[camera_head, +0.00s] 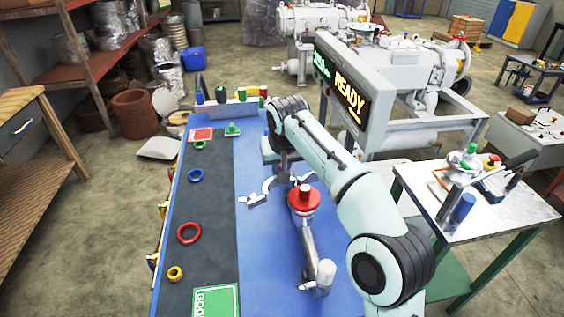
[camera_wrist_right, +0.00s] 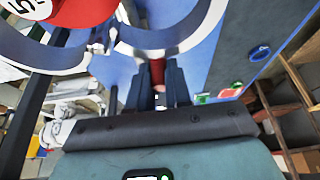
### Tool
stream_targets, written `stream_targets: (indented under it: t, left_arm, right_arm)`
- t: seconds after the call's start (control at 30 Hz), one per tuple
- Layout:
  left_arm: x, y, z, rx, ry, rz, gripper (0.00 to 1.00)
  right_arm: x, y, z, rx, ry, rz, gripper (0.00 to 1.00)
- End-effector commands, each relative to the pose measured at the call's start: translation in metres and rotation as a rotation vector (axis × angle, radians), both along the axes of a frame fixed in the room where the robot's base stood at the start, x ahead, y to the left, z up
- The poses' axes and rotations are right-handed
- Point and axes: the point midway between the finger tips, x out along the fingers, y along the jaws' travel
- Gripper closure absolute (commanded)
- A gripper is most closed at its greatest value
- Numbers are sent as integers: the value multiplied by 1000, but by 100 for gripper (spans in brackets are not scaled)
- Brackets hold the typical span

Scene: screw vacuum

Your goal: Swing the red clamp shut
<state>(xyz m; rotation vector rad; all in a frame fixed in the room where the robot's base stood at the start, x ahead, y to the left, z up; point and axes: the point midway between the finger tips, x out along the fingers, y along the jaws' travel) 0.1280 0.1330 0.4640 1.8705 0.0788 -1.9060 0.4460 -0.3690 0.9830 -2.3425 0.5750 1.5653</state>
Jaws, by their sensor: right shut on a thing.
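The open silver clamp (camera_head: 262,191) lies on the blue tabletop, its curved jaws spread apart. In the right wrist view its bright curved jaws (camera_wrist_right: 180,38) fill the top of the picture. My right gripper (camera_wrist_right: 158,70) has its two dark fingers on either side of a dark red piece (camera_wrist_right: 157,76), which looks like the clamp's handle, and is shut on it. In the head view my right arm hides most of that handle. A red-topped part (camera_head: 304,199) stands right beside the clamp on a silver pipe. My left gripper is not in view.
A dark strip (camera_head: 205,225) on the table's left holds coloured rings (camera_head: 189,233) and a green mat (camera_head: 215,301). A rack of coloured tools (camera_head: 225,109) stands at the far end. The READY display (camera_head: 350,97) is behind my arm. A side table (camera_head: 530,214) stands at right.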

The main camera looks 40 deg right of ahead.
Motion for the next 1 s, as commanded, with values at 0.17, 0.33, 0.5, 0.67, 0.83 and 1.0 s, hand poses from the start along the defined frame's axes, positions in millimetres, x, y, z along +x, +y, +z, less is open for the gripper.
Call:
stream_targets:
  t: [0.17,0.33,0.5,0.67,0.83,1.0]
  left_arm:
    - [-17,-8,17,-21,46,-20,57]
    - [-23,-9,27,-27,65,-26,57]
    - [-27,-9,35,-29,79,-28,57]
    - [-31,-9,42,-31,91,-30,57]
    - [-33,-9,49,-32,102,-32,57]
    - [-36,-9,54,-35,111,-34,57]
  right_arm:
    - [-3,6,3,1,-1,148,100]
    - [-7,14,3,1,-1,310,100]
    - [-13,21,3,1,-1,470,100]
    - [-19,28,3,2,-1,621,100]
    - [-26,34,3,2,-2,778,100]
    - [-34,38,2,2,-1,920,100]
